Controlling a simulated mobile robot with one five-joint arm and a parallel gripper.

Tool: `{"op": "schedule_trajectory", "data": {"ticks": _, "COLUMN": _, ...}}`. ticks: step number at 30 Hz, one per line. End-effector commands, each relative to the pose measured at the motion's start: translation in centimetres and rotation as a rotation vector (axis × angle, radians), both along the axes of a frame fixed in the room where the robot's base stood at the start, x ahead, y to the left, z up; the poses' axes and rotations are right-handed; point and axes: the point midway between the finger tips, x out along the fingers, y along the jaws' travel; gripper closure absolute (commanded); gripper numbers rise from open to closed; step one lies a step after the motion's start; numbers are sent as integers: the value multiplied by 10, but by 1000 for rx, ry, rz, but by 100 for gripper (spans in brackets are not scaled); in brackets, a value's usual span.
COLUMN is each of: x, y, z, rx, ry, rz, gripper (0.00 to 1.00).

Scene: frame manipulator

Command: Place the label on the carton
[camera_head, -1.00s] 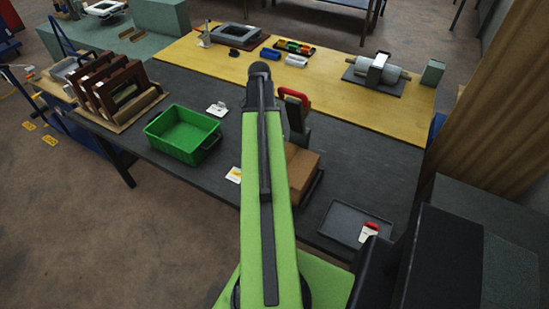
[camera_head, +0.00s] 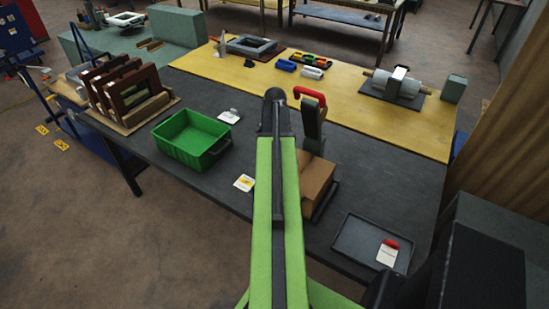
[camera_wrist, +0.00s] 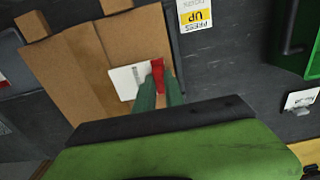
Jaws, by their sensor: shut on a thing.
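The brown carton (camera_head: 316,182) stands on the dark bench just right of my green arm in the head view. It fills the upper left of the wrist view (camera_wrist: 75,75). My gripper (camera_wrist: 158,90) has two green fingers over the carton's right side in that view. They are shut on the white label (camera_wrist: 124,82) with a red end. The label is over the carton face; I cannot tell whether it touches. The head view does not clearly show my fingers or the held label.
A black tray (camera_head: 345,246) at right holds a white card with a red tab (camera_head: 387,254). A yellow-marked card (camera_head: 243,183) lies left of the carton. A green bin (camera_head: 183,150) stands farther left. The bench between carton and yellow board is mostly clear.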

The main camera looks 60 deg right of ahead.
Motion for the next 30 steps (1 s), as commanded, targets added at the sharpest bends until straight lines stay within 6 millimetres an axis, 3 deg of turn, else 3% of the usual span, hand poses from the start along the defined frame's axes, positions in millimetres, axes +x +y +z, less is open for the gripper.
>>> {"op": "schedule_trajectory", "data": {"ticks": 8, "x": 0, "y": 0, "z": -2, "rx": 0, "ry": 0, "rz": 1, "gripper": 100}}
{"op": "schedule_trajectory", "data": {"ticks": 9, "x": 0, "y": 0, "z": -2, "rx": 0, "ry": 0, "rz": 1, "gripper": 85}}
{"op": "schedule_trajectory", "data": {"ticks": 14, "x": 1, "y": 0, "z": -1, "rx": 0, "ry": 0, "rz": 1, "gripper": 65}}
{"op": "schedule_trajectory", "data": {"ticks": 24, "x": 1, "y": 1, "z": 2, "rx": 0, "ry": 0, "rz": 2, "gripper": 65}}
{"op": "schedule_trajectory", "data": {"ticks": 30, "x": 1, "y": 1, "z": 23, "rx": 0, "ry": 0, "rz": 2, "gripper": 65}}
